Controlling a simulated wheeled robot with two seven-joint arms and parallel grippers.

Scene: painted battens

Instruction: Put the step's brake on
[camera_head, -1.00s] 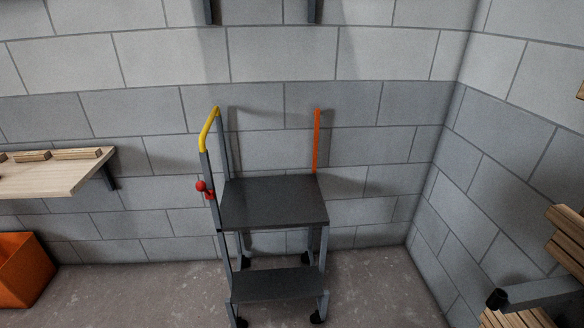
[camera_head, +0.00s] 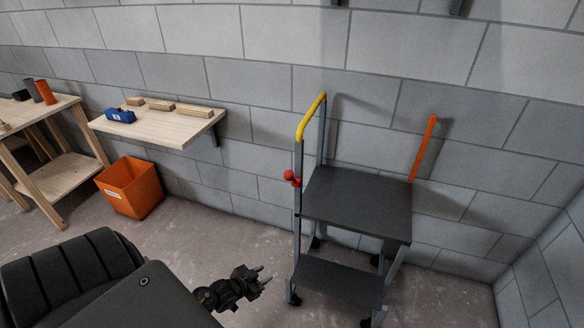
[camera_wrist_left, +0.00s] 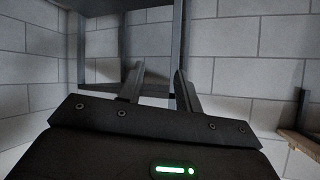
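The step (camera_head: 356,205) is a grey two-tread wheeled stand by the wall, upright on dark casters. A yellow handrail (camera_head: 311,116) rises on its left side. A red ball knob (camera_head: 289,175) sits on its left upright below the rail. An orange bar (camera_head: 424,148) slants up behind its right side. My left gripper (camera_head: 266,274) is left of the lower tread (camera_head: 338,283), low and apart from the step. In the left wrist view its two fingers (camera_wrist_left: 158,84) are spread with nothing between them. My right gripper is out of view.
A wall shelf (camera_head: 160,125) with wooden battens (camera_head: 194,111) and a blue tool (camera_head: 120,115) is at left. An orange bin (camera_head: 131,188) stands below it. A workbench (camera_head: 50,140) is at far left. Bare floor (camera_head: 230,242) lies between bin and step.

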